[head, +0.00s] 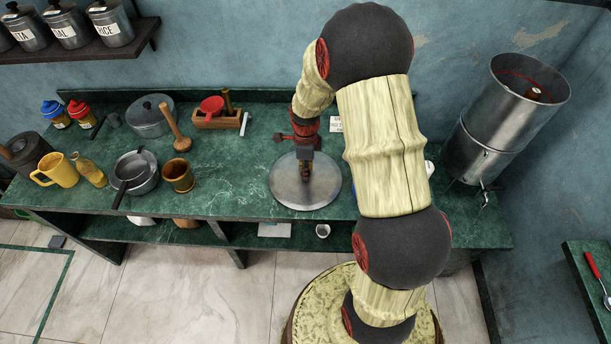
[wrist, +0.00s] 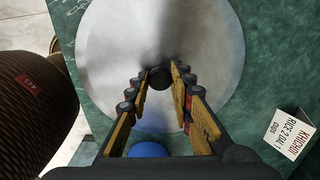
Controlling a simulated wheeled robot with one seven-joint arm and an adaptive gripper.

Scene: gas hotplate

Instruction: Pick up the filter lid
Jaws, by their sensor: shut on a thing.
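The filter lid (head: 322,194) is a round, flat, grey metal disc above the green counter, near its front edge. In the wrist view the lid (wrist: 108,55) fills the upper middle, with a small dark knob (wrist: 158,80) at its centre. My gripper (head: 305,172) points down at the lid's middle. In the wrist view my gripper (wrist: 160,76) has its fingers closed on both sides of the knob. I cannot tell whether the lid rests on the counter or is slightly raised. The metal filter (head: 530,95) stands open-topped at the right.
A saucepan (head: 137,172), brass cup (head: 178,175), yellow mug (head: 57,170) and wooden box (head: 217,118) stand on the counter's left half. A small card (wrist: 290,133) and a blue round thing (wrist: 148,150) are close to my gripper.

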